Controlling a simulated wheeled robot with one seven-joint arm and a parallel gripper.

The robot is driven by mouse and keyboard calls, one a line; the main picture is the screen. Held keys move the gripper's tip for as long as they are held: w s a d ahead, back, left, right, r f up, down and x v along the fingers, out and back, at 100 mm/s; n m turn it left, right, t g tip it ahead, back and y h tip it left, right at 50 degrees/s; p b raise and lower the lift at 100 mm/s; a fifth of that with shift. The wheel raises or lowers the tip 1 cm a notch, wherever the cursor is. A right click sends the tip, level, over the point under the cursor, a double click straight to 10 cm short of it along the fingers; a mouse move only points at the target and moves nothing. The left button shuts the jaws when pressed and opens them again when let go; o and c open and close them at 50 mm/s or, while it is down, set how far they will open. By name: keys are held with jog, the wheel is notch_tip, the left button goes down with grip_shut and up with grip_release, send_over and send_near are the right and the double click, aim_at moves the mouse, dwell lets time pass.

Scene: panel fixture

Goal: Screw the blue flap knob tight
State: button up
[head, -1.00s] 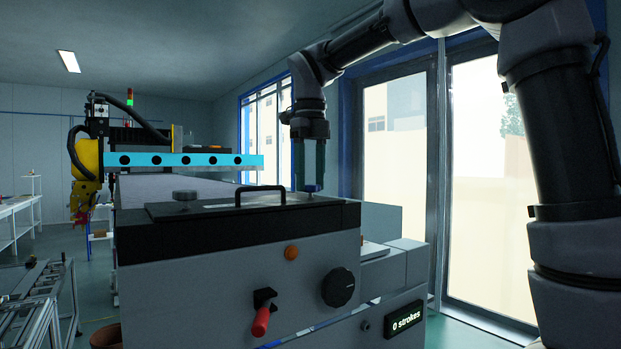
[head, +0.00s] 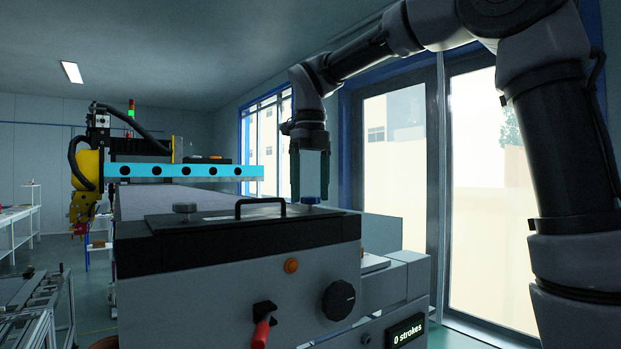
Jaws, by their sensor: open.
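The blue flap knob (head: 310,200) sits upright at the right end of the black-edged flap (head: 215,222) on top of the machine. My gripper (head: 310,198) points straight down over this knob. Its two fingers are open, one to the left and one to the right of the knob, with a gap visible between them. The fingertips are about level with the knob's top. I cannot tell whether either finger touches it. The knob's lower stem is small and hard to make out.
A grey knob (head: 185,208) stands at the flap's left end, and a black handle (head: 260,207) rises between the two knobs. A cyan bar (head: 190,172) with dark holes extends behind the flap, left of my gripper. The machine's front has a red-handled lever (head: 262,330) and a black dial (head: 339,300).

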notch_tip(320, 180, up, 11)
jog(key=shift+f, duration=0.2)
dwell(0.5)
jog(key=s+d+f+n+t+y, duration=0.1)
jog(key=s+d+f+n+t, duration=0.2)
jog(key=s+d+f+n, duration=0.3)
jog(key=s+d+f+n+t+y, duration=0.1)
jog(key=s+d+f+n+t, duration=0.3)
jog(key=d+f+n, duration=0.7)
jog(key=s+d+n, duration=0.2)
jog(key=d+n, duration=0.4)
jog(key=n, duration=0.1)
jog(key=shift+f+n, duration=0.3)
jog(key=shift+f, duration=0.05)
jog(key=shift+s, duration=0.1)
